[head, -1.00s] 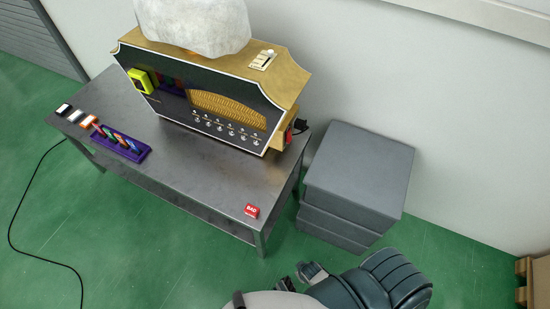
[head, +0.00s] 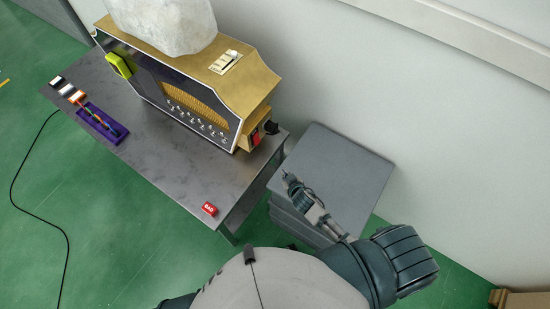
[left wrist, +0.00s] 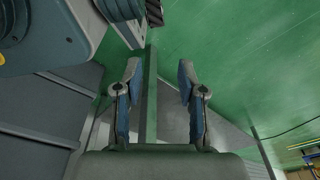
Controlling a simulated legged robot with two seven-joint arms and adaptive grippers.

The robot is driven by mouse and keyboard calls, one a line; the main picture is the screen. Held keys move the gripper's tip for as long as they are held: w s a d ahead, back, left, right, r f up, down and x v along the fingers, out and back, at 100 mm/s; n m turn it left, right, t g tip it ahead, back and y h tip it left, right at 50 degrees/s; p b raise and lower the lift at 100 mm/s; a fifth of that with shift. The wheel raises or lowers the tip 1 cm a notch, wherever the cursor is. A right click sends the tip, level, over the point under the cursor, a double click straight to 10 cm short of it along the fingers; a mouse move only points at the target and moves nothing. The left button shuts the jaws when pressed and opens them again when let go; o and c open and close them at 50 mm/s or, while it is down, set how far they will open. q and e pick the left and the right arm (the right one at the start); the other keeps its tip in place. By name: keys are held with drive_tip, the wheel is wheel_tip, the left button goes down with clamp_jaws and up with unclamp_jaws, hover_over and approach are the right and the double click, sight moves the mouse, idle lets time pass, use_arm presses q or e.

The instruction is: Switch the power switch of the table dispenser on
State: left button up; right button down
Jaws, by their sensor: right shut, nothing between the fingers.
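The table dispenser (head: 240,72), a gold and black box, stands on a grey metal table (head: 165,165) in the head view. Its red power switch (head: 256,138) is on the right end face, beside a black plug (head: 271,128); I cannot tell its position. My right gripper (head: 288,180) is shut and empty, over the grey cabinet, to the lower right of the switch and apart from it. My left gripper (left wrist: 159,72) shows in the left wrist view, open and empty, with its fingers spread over the table edge and green floor.
A grey cabinet (head: 345,165) stands right of the table near the wall. A purple rack (head: 115,127) sits at the left. A white block (head: 165,25) tops the dispenser.

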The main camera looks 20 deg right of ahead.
drive_tip(key=w+a+r+n+t+y, duration=0.2)
drive_tip(key=w+r+y, duration=0.15)
drive_tip(key=w, duration=0.25)
drive_tip(key=b, duration=0.4)
approach(258, 143)
drive_tip(key=shift+h, duration=0.25)
drive_tip(key=x, duration=0.4)
drive_tip(key=shift+a+f, duration=0.1)
use_arm(q)
drive_tip(key=s+a+f, duration=0.1)
drive_tip(key=s+f, duration=0.7)
drive_tip(key=f, duration=0.1)
drive_tip(key=shift+s+a+g, duration=0.2)
drive_tip(key=shift+a+g, duration=0.1)
drive_tip(key=shift+a, duration=0.1)
use_arm(e)
drive_tip(key=shift+w+a+f, duration=0.1)
drive_tip(key=shift+w+a, duration=0.15)
drive_tip(key=shift+w, duration=0.35)
